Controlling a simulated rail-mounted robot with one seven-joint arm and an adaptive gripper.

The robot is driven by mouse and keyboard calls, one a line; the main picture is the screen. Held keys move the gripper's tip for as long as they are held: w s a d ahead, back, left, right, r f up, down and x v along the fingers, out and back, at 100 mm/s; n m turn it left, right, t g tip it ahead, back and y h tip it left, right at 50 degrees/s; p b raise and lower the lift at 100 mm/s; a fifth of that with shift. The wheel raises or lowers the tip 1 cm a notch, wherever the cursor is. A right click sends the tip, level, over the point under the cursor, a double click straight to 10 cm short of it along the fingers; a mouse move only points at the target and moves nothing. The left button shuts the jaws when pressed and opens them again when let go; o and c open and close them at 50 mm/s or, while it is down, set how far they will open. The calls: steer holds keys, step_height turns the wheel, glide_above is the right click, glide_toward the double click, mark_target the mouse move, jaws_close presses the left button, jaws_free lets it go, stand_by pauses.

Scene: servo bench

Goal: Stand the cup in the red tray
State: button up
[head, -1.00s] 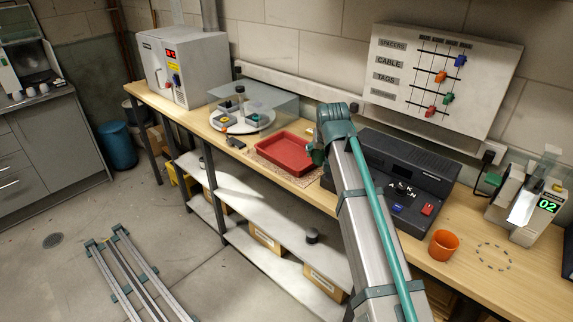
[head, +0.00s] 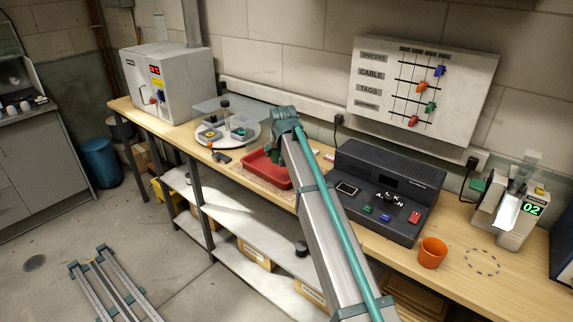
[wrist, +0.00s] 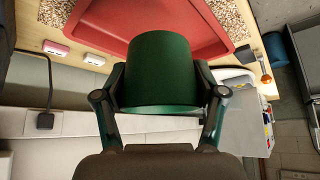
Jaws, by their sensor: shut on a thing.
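A dark green cup (wrist: 160,68) is between the fingers of my gripper (wrist: 163,88) in the wrist view, and the gripper is shut on it. The red tray (wrist: 110,28) lies beyond the cup in that view, and the cup overlaps its picture. I cannot tell how high the cup is above the tray. In the head view the red tray (head: 262,172) lies on the bench, partly covered by my arm.
An orange cup (head: 432,252) stands at the bench's front right. A black console (head: 385,190) is right of the tray. A round turntable (head: 228,132) with small boxes is left of it. Two small blocks (wrist: 75,53) lie beside the tray. A speckled mat (wrist: 225,18) is under the tray.

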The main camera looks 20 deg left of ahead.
steer(key=w+f, duration=0.2)
steer(key=f, duration=0.1)
steer(key=w+d+f+p, duration=0.1)
steer(key=w+f, duration=0.1)
steer(key=w, duration=0.1)
steer(key=shift+f+p, duration=0.3)
steer(key=shift+f, duration=0.1)
steer(key=shift+f+p, duration=0.3)
steer(key=shift+f, duration=1.35)
steer(key=shift+d+f, duration=0.1)
steer(key=shift+f, duration=0.1)
steer(key=o, duration=1.2)
